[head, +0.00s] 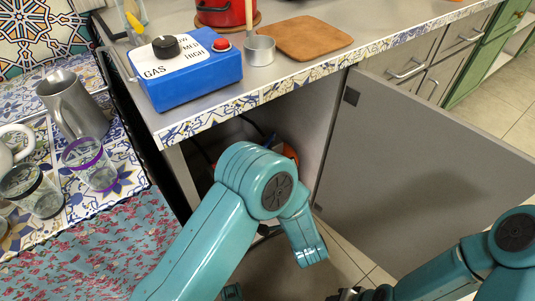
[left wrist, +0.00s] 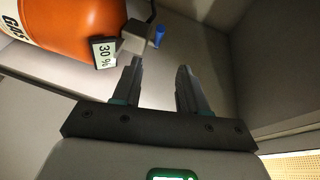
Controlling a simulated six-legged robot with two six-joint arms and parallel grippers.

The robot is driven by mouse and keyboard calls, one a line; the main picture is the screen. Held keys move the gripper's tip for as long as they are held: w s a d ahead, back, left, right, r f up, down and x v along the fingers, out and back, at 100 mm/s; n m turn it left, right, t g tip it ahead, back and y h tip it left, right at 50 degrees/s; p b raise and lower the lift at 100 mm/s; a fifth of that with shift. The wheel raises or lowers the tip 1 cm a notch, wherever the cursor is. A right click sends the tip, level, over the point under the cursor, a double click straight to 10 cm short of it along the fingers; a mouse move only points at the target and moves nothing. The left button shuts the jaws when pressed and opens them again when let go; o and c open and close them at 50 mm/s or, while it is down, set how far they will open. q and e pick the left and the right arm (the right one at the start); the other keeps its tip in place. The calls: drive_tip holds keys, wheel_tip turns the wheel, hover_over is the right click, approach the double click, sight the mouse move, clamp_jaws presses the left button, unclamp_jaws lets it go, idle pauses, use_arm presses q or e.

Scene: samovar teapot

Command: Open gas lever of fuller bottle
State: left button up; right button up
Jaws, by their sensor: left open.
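An orange gas bottle (left wrist: 75,25) lies across the upper left of the left wrist view, with a "30 %" label (left wrist: 104,53). A grey valve (left wrist: 138,38) with a small blue lever (left wrist: 159,36) sits beside the label. My left gripper (left wrist: 158,68) is open and empty, its fingertips just short of the valve and lever. In the head view, a sliver of orange (head: 290,153) shows behind my left arm inside the cabinet; the left gripper's fingers cannot be made out there. My right gripper (head: 352,294) is partly seen at the bottom edge; its jaws are unclear. No second bottle is distinguishable.
The grey cabinet door (head: 425,180) stands open to the right. The counter above holds a blue gas control box (head: 190,75), a small metal pot (head: 259,50) and a brown board (head: 312,38). A tiled table with a metal pitcher (head: 72,105) and glasses stands left.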

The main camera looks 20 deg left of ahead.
sight(268, 143)
use_arm(q)
drive_tip(key=b+x, duration=0.2)
drive_tip(key=x, duration=1.1)
drive_tip(key=shift+w+a+b, duration=0.2)
drive_tip(key=shift+b, duration=0.1)
drive_tip(key=shift+f, duration=0.1)
clamp_jaws()
